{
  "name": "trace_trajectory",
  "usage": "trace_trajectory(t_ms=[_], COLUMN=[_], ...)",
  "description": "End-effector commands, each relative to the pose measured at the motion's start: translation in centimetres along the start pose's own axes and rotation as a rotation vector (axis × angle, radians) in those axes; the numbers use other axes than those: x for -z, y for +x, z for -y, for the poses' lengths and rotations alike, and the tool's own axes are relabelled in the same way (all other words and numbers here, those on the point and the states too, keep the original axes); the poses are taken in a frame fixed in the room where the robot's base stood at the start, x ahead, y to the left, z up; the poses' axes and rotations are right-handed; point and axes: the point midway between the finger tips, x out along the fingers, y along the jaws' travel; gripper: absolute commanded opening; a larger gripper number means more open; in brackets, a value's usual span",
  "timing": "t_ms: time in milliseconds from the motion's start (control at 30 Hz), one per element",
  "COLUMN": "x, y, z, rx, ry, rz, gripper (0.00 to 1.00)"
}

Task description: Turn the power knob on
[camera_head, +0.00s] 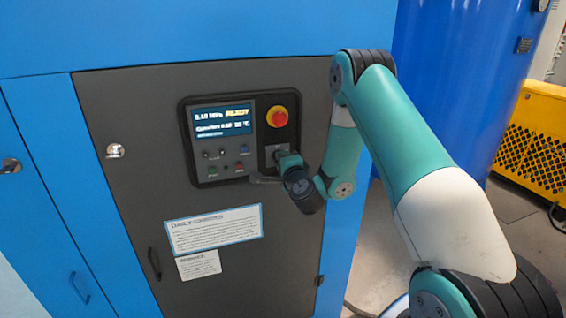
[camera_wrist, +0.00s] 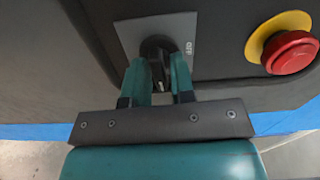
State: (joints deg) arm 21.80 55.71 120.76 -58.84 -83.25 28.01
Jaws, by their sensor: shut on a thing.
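The power knob (camera_wrist: 157,52) is a black knob on a grey plate (camera_wrist: 181,27) in the wrist view, with lettering that looks like "OFF" at its right. My gripper (camera_wrist: 159,69) has its two teal fingers on either side of the knob, shut on it. In the head view my gripper (camera_head: 284,158) reaches the lower right of the control panel, below the red button, and my wrist hides the knob there. The knob's exact angle is hard to tell.
A red emergency button on a yellow ring (camera_head: 278,117) sits close above the knob; it also shows in the wrist view (camera_wrist: 290,52). A lit display (camera_head: 223,121) and small buttons are left. A blue tank (camera_head: 455,80) and yellow unit (camera_head: 530,145) stand right.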

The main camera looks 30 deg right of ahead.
Motion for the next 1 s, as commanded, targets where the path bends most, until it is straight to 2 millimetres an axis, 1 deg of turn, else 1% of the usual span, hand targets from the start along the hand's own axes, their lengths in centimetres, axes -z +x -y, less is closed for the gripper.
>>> trace_trajectory(t_ms=[233,700,733,767,800,1000], x=[0.13,0.11,0.11,0.11,0.1,0.04], y=[-0.03,-0.04,-0.04,-0.04,-0.03,-0.02], z=[-0.13,-0.13,-0.13,-0.13,-0.13,-0.08], rx=[-0.001,-0.002,-0.002,-0.002,-0.002,-0.001], ry=[0.062,0.074,0.074,0.074,0.074,0.073], rz=[-0.004,-0.003,-0.003,-0.003,-0.003,-0.001], gripper=[0.0,0.0,0.28,0.35,0.37,0.37])
